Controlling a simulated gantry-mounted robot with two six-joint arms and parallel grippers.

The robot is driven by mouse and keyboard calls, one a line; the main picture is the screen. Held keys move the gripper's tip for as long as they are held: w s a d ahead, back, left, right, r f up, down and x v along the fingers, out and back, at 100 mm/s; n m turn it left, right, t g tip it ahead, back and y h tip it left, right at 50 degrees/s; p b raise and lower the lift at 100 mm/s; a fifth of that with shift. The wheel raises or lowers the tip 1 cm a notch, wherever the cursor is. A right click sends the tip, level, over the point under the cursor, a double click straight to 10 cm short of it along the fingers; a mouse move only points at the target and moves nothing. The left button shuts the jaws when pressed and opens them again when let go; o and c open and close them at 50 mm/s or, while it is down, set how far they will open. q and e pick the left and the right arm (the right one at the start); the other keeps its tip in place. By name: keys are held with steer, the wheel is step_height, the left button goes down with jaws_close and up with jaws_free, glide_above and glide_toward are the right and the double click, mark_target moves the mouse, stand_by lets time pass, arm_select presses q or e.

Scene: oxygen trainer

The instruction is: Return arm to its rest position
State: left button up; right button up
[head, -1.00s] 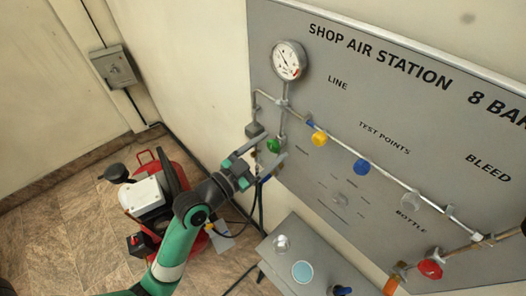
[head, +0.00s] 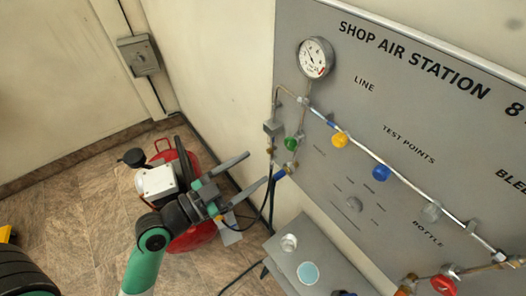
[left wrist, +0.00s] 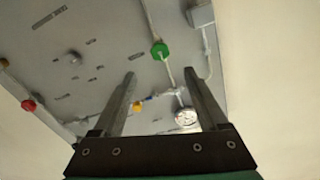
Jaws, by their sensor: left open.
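My left gripper (head: 262,166) is open and empty, with its two grey fingers spread toward the panel, left of and below the green knob (head: 291,144). In the left wrist view the open fingers (left wrist: 160,75) show the panel (left wrist: 75,65) between and behind them, with the green knob (left wrist: 160,50) beyond. In the head view the grey panel (head: 340,120) carries a gauge (head: 315,58), a yellow knob (head: 340,140), a blue knob (head: 381,173) and a red knob (head: 443,285). My right gripper is not in view.
A red compressor (head: 190,170) stands on the tiled floor behind and beside my left arm. A switch box (head: 137,55) is on the wall. Open floor lies at left.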

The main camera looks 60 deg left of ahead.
arm_select(q)
steer(key=w+d+r+m+t+h, duration=0.2)
steer(key=d+r+h, duration=0.15)
steer(key=r, duration=0.75)
steer(key=w+d+r+m+t+h, duration=0.25)
steer(key=d+r, duration=0.25)
steer(key=r, duration=0.7)
steer(key=w+d+r+m+t+h, duration=0.1)
steer(key=d+r+m+t+h, duration=0.3)
steer(key=r, duration=0.7)
step_height(320, 180, up, 27)
steer(key=a+n+y+p, duration=0.1)
steer(key=n+y+p, duration=0.5)
steer(key=p, duration=1.5)
steer(key=n+t, duration=0.1)
steer(key=n, duration=0.3)
steer(key=shift+s+a+r+y, duration=0.15)
steer(key=shift+s+a+y, duration=0.1)
steer(key=shift+a+y, duration=0.15)
